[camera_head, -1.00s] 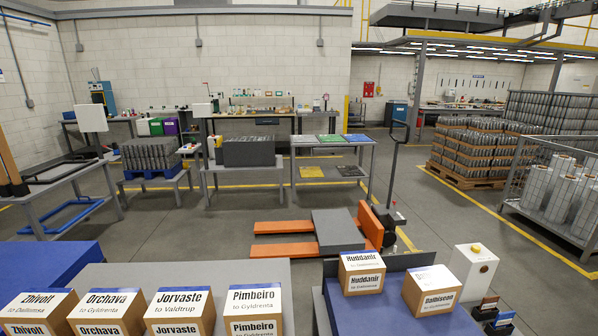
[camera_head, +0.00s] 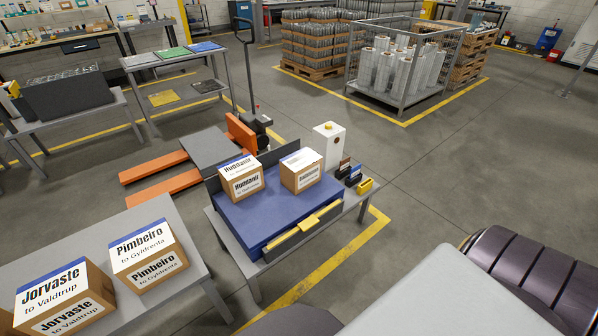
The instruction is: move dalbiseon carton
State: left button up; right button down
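The carton whose label seems to read Dalbiseon (camera_head: 301,171) is a brown box with a white top label; its print is small and hard to read. It sits on the blue surface (camera_head: 262,222) of a small grey table, right of the carton labelled Huddanir (camera_head: 240,179), with a gap between them. Neither gripper is in view. Large grey and black parts at the bottom right look like my own arm and hide part of the floor.
Cartons Pimbeiro (camera_head: 146,263) and Jorvaste (camera_head: 62,300) are on the left table. An orange pallet truck (camera_head: 240,133) stands behind. The floor at right is clear.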

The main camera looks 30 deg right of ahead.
aim_at(301, 169)
jog(key=i+l, duration=0.1)
jog(key=l, duration=0.45)
jog(key=i+l, duration=0.15)
jog(key=l, duration=0.4)
jog(key=i+l, duration=0.1)
jog(key=l, duration=0.5)
jog(key=i+l+u, duration=0.1)
jog(key=l, duration=0.45)
